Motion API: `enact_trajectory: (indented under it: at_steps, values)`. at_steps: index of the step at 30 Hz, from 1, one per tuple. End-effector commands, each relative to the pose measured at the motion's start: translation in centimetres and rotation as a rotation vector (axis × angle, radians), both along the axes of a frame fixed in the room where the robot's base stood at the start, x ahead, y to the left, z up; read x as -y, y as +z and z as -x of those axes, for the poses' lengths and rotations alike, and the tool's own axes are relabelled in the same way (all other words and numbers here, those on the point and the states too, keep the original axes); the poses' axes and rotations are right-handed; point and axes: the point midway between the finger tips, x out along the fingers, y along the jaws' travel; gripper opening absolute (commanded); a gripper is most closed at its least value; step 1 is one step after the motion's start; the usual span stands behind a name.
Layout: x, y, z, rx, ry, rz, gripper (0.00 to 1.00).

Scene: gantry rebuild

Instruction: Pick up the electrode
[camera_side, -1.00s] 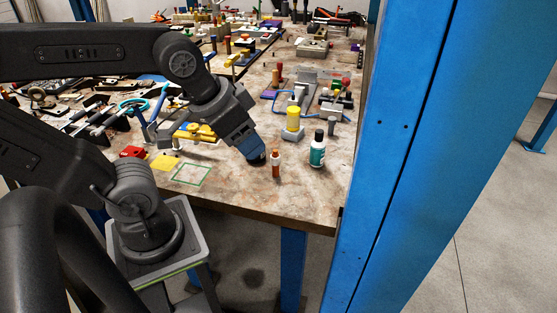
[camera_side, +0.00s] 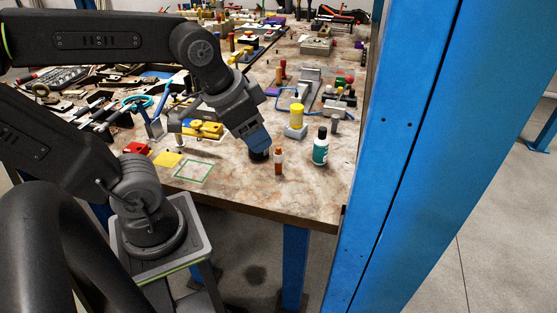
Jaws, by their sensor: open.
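I cannot tell for sure which thing is the electrode. A small slim orange-brown piece with a white band (camera_side: 278,161) stands upright near the front of the table. My gripper (camera_side: 258,146) points down, above and left of it, with a blue end part. The jaws are open, and their fingertips are hard to make out. A dark round thing (camera_side: 259,155) shows directly below the blue part. I cannot tell whether my gripper touches it.
A teal bottle with a black cap (camera_side: 320,147) stands to the right, with a yellow cylinder on a grey base (camera_side: 296,122) behind. A green-outlined square (camera_side: 193,171) and red block (camera_side: 136,148) lie left. A blue post (camera_side: 400,150) stands right. The front table strip is clear.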

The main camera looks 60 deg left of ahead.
Motion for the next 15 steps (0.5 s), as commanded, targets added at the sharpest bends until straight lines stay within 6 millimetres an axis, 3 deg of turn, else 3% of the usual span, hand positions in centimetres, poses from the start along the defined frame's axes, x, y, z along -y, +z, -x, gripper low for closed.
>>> enact_trajectory:
  at_steps: [8, 15]
  values:
    - [-4.2, -1.2, -5.9, -0.202, -0.477, -0.213, 0.58]
    - [-9.2, -4.1, -10.5, -0.342, -0.962, -0.293, 0.58]
